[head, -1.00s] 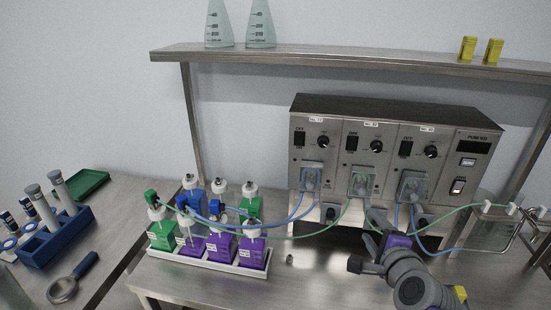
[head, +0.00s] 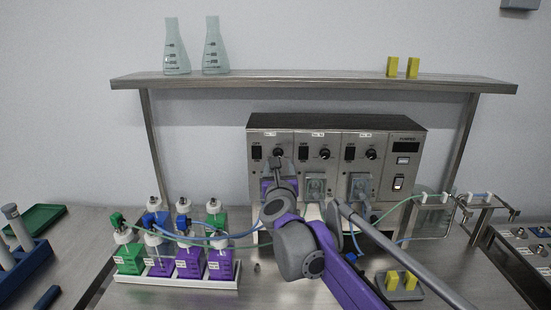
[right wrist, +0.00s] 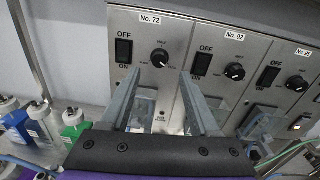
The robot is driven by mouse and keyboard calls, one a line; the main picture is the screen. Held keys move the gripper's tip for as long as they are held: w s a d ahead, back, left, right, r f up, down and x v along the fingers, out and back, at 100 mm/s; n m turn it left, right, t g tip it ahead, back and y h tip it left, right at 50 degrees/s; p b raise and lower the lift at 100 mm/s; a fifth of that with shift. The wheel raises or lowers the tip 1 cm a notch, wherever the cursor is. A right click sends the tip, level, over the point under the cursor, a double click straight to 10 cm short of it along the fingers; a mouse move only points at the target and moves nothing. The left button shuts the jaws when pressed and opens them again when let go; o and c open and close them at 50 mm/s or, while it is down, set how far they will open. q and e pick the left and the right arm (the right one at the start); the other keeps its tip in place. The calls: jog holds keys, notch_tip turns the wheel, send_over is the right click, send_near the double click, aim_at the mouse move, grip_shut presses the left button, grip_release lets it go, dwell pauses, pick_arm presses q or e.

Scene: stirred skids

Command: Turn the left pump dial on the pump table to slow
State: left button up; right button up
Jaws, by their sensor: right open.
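The left pump dial (head: 278,152) is a small black knob on the left panel of the steel pump unit. It also shows in the right wrist view (right wrist: 159,58), under the label No. 72 and right of a black OFF/ON switch (right wrist: 124,50). Its small markings and pointer direction are too fine to read surely. My right gripper (right wrist: 160,77) is open and empty. Its two grey fingers point up toward the panel, with the dial showing between and just beyond their tips; I see no contact. In the head view my right gripper (head: 277,168) is just below the dial. My left gripper is out of view.
Two more dials, No. 92 (right wrist: 235,71) and a third (right wrist: 296,83), sit to the right. Clear pump heads with tubing (head: 315,187) stick out below. A white tray (head: 175,281) of bottles stands left; a steel shelf (head: 310,77) runs above.

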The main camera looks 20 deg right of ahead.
aim_at(278, 154)
jog(key=x, duration=0.6)
jog(key=shift+p, duration=0.3)
grip_shut()
